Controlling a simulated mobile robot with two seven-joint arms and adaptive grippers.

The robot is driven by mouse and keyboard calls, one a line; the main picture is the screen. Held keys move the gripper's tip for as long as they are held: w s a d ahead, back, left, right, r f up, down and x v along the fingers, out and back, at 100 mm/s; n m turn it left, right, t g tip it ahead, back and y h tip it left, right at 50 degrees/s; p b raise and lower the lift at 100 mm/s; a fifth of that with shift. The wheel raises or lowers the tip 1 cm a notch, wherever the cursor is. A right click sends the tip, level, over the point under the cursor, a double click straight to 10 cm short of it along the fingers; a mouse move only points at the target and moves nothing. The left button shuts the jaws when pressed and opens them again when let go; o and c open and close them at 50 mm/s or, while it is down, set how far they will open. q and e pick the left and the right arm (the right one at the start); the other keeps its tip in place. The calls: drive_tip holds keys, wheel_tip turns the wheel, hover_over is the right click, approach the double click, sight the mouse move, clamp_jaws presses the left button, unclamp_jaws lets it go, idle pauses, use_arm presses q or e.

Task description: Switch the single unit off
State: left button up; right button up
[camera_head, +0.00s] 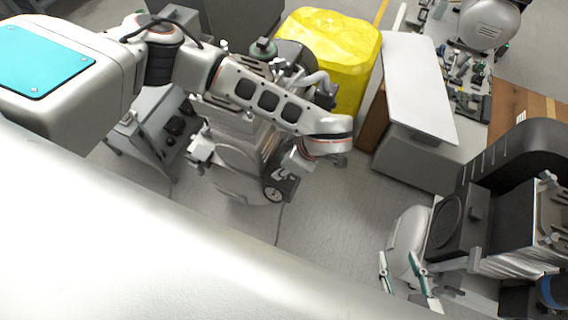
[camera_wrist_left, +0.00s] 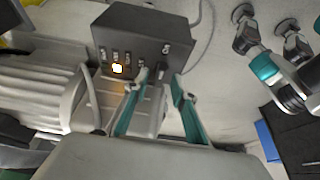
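The single unit appears in the head view as a grey compressor (camera_head: 240,160), partly hidden under my left arm. In the left wrist view, its dark control box (camera_wrist_left: 145,35) carries a row of small switches, and one switch (camera_wrist_left: 118,68) glows orange-white. My left gripper (camera_wrist_left: 160,78) is open and empty, with its teal fingers apart at the box's lower edge. The left fingertip is close to the right end of the switch row; I cannot tell whether it touches. In the head view my left fingers are hidden or unclear. My right gripper (camera_head: 400,265) is open and empty at lower right.
A yellow container (camera_head: 335,50) stands behind the compressor. A grey cabinet with a white panel (camera_head: 418,85) is to its right. Dark equipment (camera_head: 500,220) stands at the right edge. Bare floor (camera_head: 340,210) lies between the compressor and my right gripper.

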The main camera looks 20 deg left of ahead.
use_arm(q)
drive_tip(key=shift+a+f, duration=0.15)
drive_tip(key=shift+f, duration=0.1)
clamp_jaws()
